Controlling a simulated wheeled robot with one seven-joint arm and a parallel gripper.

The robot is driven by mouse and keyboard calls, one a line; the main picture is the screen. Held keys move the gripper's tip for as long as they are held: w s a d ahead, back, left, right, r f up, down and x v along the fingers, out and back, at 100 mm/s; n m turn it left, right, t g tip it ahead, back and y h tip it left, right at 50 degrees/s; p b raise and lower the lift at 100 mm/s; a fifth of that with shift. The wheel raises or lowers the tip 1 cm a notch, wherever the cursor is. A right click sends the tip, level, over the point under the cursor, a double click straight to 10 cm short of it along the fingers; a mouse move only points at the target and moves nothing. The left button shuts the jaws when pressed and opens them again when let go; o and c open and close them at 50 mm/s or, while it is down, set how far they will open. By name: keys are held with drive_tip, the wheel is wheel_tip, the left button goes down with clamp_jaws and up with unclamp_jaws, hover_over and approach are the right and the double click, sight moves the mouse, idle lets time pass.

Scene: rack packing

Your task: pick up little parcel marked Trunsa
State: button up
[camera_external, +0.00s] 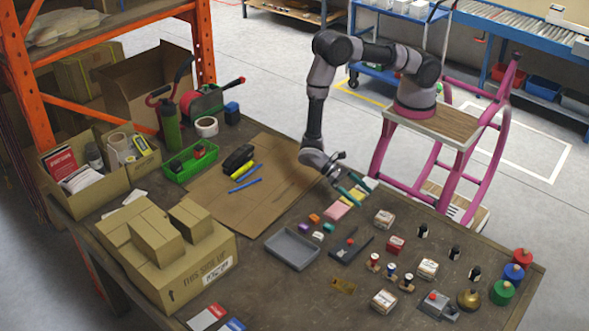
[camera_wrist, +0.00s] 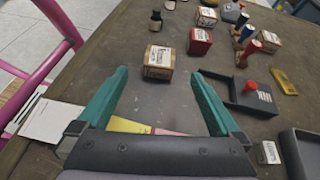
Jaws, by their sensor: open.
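A small brown parcel with a white top label (camera_wrist: 158,60) stands upright on the table, ahead of my gripper. It also shows in the external view (camera_external: 384,219). A red parcel with a white label (camera_wrist: 200,41) stands behind it to the right, and another white-labelled parcel (camera_wrist: 207,16) is farther off. One more (camera_external: 384,300) stands near the table's front. The label names are too small to read surely, so I cannot tell which says Trunsa. My gripper (camera_external: 350,190) is open and empty above the table, its teal fingers apart, touching no parcel.
A black tray with a red knob (camera_wrist: 240,95) and a grey tray (camera_external: 292,248) lie to the right in the wrist view. Colored notes (camera_wrist: 130,125) lie below my gripper. A small black bottle (camera_wrist: 155,20) stands beyond the nearest parcel.

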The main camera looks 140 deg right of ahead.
sight(381, 215)
drive_tip(key=f, duration=0.2)
drive_tip(key=shift+s+a+f+m+y, duration=0.2)
drive_tip(key=shift+s+f+m+y, duration=0.05)
drive_tip(key=shift+f+m+y, duration=0.15)
drive_tip(key=x, duration=0.5)
drive_tip(key=shift+a+f, duration=0.1)
drive_tip(key=shift+w+x, duration=0.15)
drive_tip(key=shift+x, duration=1.25)
drive_tip(key=shift+w+x, duration=0.1)
drive_tip(key=shift+x, duration=1.25)
drive_tip(key=shift+a+r, duration=0.15)
drive_tip(key=shift+r, duration=0.1)
drive_tip(key=c, duration=1.4)
drive_tip(key=shift+r, duration=0.15)
